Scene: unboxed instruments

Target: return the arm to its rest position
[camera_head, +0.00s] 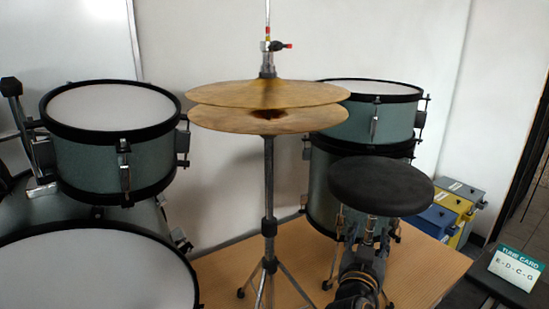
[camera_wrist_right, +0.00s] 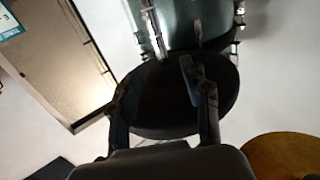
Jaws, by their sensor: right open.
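My right gripper (camera_head: 368,243) shows low and right of centre in the head view, with my arm coming up from the bottom edge. In the right wrist view its two fingers (camera_wrist_right: 160,98) are spread apart with nothing held between them. The black round seat (camera_head: 382,185) stands just beyond the gripper in the head view. The seat (camera_wrist_right: 165,110) also lies behind the fingers in the wrist view; I cannot tell how wide the gap is. My left gripper is not in view.
Brass cymbals (camera_head: 265,94) on a stand are left of the gripper. Drums (camera_head: 110,150) stand at left, others (camera_head: 372,125) behind the seat. Coloured boxes (camera_head: 462,205) and a tune card (camera_head: 517,268) are at right. Wooden surface (camera_head: 425,275) is bare at right.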

